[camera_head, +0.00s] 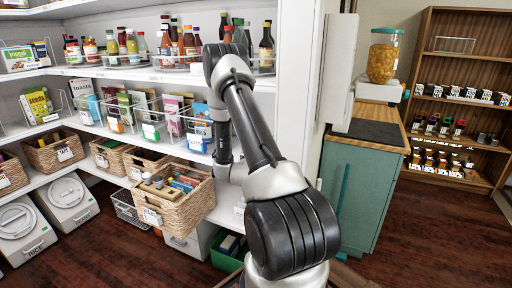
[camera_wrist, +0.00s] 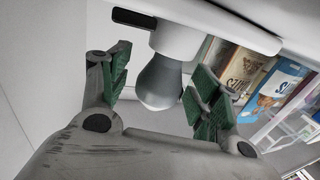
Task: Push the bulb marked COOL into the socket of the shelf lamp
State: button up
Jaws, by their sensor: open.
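A bulb (camera_wrist: 160,82) with a grey-white globe sits between my fingers in the wrist view, its neck meeting the round white collar of the shelf lamp (camera_wrist: 178,38). I cannot tell how deep it sits, and no COOL marking shows. My gripper (camera_wrist: 161,84) is open, with one green-padded finger on each side of the bulb. A gap shows on the left, and the right pad is close to the globe. In the head view my arm reaches to the shelf unit, and the gripper, bulb and lamp cannot be made out.
Boxes (camera_wrist: 280,85) and a wire rack stand close to the right of my fingers. White shelves (camera_head: 150,72) hold bottles and wire bins. A green cabinet (camera_head: 350,190) stands to the right, with open floor beyond.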

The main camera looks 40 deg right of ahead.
jog(key=shift+a, duration=0.1)
jog(key=v, duration=1.2)
jog(key=w+a+r+n+y, duration=0.1)
jog(key=w+a+r+y, duration=0.5)
jog(key=w+r+y, duration=0.1)
jog(key=s+a+r+n+y, duration=0.3)
jog(key=a+r+y, duration=0.3)
jog(key=a, duration=0.4)
jog(key=s+a+r+n+g+y, duration=0.1)
jog(key=s+a+r+n, duration=0.15)
jog(key=s, duration=0.25)
jog(key=s+a+r+n+g+y, duration=0.1)
jog(key=s+a+r+n+g, duration=0.1)
jog(key=s+a+r, duration=0.3)
jog(key=s+d+r+n+g, duration=0.1)
jog(key=s+n+g, duration=0.1)
jog(key=s, duration=1.5)
jog(key=shift+s+d+r+g+h, duration=0.15)
jog(key=shift+s+r+g+h, duration=0.15)
jog(key=shift+g, duration=0.5)
